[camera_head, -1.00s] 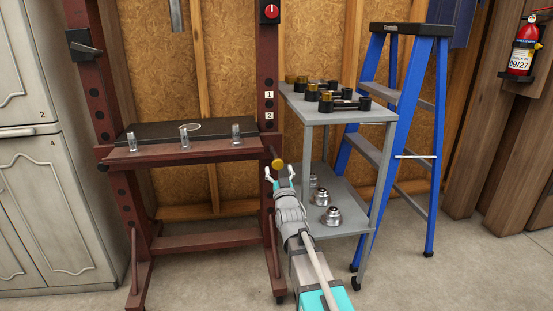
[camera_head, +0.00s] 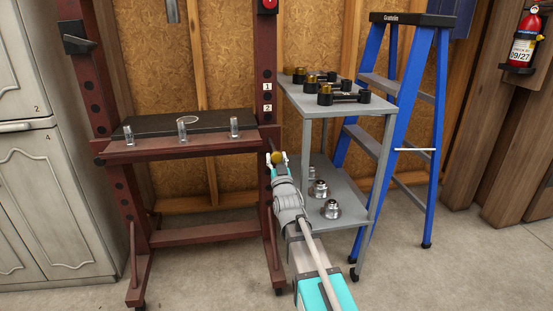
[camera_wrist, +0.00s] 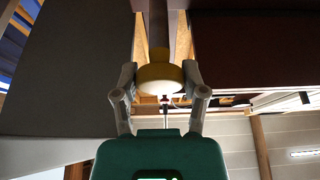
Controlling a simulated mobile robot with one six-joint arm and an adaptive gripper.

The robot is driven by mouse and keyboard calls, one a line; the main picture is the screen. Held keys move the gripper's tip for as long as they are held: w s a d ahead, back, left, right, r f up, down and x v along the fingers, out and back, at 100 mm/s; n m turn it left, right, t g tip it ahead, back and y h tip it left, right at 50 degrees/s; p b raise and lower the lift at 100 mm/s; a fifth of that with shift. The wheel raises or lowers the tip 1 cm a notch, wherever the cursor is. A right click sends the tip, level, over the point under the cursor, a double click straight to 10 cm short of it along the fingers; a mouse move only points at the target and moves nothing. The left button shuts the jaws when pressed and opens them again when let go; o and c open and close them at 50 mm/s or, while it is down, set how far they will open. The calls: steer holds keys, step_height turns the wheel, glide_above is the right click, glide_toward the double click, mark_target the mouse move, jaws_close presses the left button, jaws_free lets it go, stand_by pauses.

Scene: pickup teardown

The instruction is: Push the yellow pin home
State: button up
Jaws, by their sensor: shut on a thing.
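The yellow pin (camera_head: 278,157) shows as a round yellow head in front of the lower right upright of the red press frame (camera_head: 266,127). In the wrist view the yellow head (camera_wrist: 160,76) sits between my two fingertips, touching both. My gripper (camera_head: 279,160) is shut on it. The upright rises just beyond the head. Whether the pin's shaft is in a hole, and how deep, is hidden. Holes labelled 1 and 2 (camera_head: 267,97) show higher on the same upright.
A grey cart (camera_head: 340,102) with black and brass parts on top and silver fittings below stands close on the right. A blue ladder (camera_head: 429,150) is beyond it. Glass-like cylinders (camera_head: 234,128) stand on the press bed. Grey cabinets (camera_head: 30,190) are at left.

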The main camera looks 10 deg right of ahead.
mark_target(272, 143)
jaws_close()
steer(key=w, duration=0.9)
steer(key=shift+w, duration=0.2)
steer(key=o, duration=1)
jaws_free()
steer(key=shift+s, duration=0.1)
